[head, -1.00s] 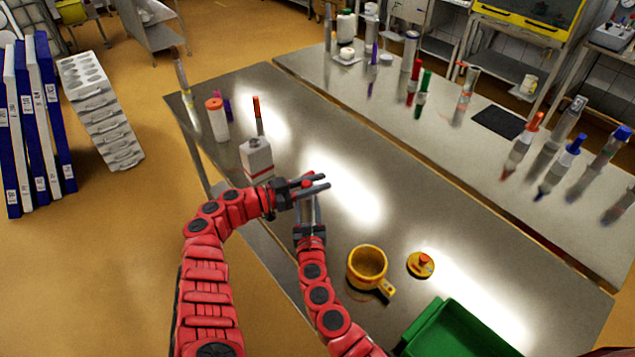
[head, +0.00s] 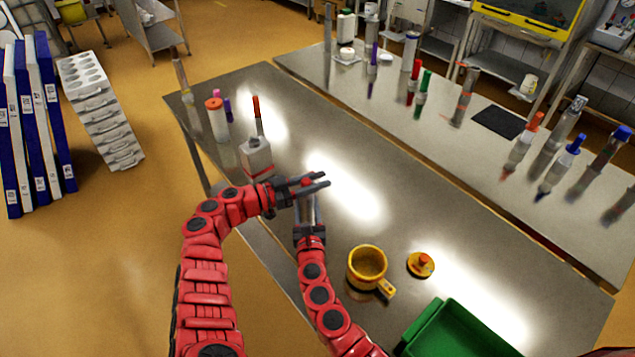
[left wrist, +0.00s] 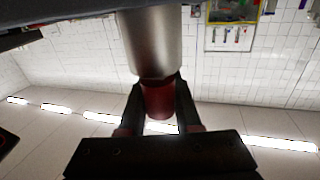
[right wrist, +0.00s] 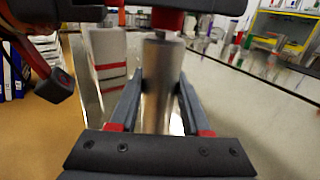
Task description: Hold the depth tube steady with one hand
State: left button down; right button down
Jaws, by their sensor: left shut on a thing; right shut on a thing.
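The depth tube appears to be the grey metal cylinder with a red end. It stands roughly upright between my two grippers over the steel table; its lower end is hidden. In the head view only its red top (head: 306,181) shows clearly. My left gripper (head: 317,181) is shut on the red end (left wrist: 159,100), and the metal body (left wrist: 152,42) shows beyond it in the left wrist view. My right gripper (head: 308,208) is shut around the metal body lower down, which fills the gap between its fingers in the right wrist view (right wrist: 161,85).
A white bottle (head: 257,160) stands close behind my left gripper. A yellow mug (head: 367,264), a yellow lid (head: 421,265) and a green crate (head: 437,325) are at the right front. The table's middle (head: 385,185) is clear. A second table (head: 455,143) with tubes stands behind.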

pick_arm(q)
notch_tip(320, 180, up, 4)
jog(key=shift+r, duration=0.2)
jog(key=c, duration=0.6)
grip_release()
jog(key=v, duration=1.2)
